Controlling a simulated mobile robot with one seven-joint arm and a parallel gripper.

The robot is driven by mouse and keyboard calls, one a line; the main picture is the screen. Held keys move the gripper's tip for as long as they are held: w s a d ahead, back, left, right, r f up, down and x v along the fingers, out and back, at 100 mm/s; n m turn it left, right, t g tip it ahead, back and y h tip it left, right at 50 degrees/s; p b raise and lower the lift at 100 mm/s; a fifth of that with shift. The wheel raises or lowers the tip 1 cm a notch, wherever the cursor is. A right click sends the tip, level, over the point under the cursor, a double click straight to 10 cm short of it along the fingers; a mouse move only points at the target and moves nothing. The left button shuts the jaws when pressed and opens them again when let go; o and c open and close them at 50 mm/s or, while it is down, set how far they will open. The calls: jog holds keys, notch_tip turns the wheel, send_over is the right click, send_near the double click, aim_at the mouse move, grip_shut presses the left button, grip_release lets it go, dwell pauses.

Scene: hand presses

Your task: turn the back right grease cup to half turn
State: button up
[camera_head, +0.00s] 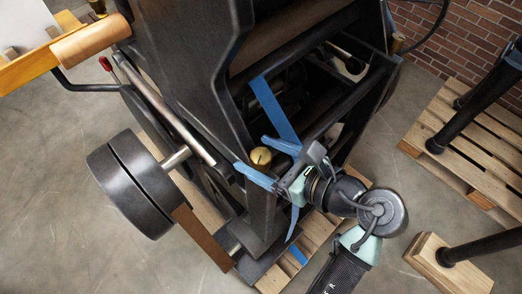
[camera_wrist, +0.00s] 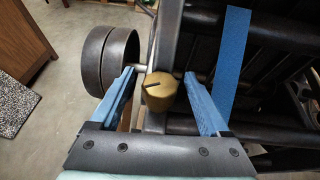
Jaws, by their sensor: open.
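A brass grease cup (camera_head: 260,156) sits on the corner of the dark press frame, below the middle of the head view. It also shows in the wrist view (camera_wrist: 158,97), with a short dark line on its top running nearly sideways, slightly tilted. My gripper (camera_head: 251,153) is open, its two blue fingers on either side of the cup. In the wrist view, gaps show between the cup and both fingers of my gripper (camera_wrist: 159,73). I cannot tell whether the fingertips are level with the cup.
Other brass fittings show at the press's far left (camera_head: 98,7) and far right (camera_head: 397,42). Dark round weights (camera_head: 130,185) stick out left of the cup. A blue strip (camera_head: 275,110) lies close to the fingers. Pallets (camera_head: 480,130) stand at right; concrete floor is clear at lower left.

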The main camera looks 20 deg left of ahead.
grip_shut()
jog(key=shift+m+t+h, duration=0.3)
jog(key=shift+m+t, duration=0.5)
jog(key=shift+t, duration=0.1)
grip_release()
jog(key=b+v, duration=0.2)
jog(key=v, duration=1.1)
jog(key=shift+r, duration=0.1)
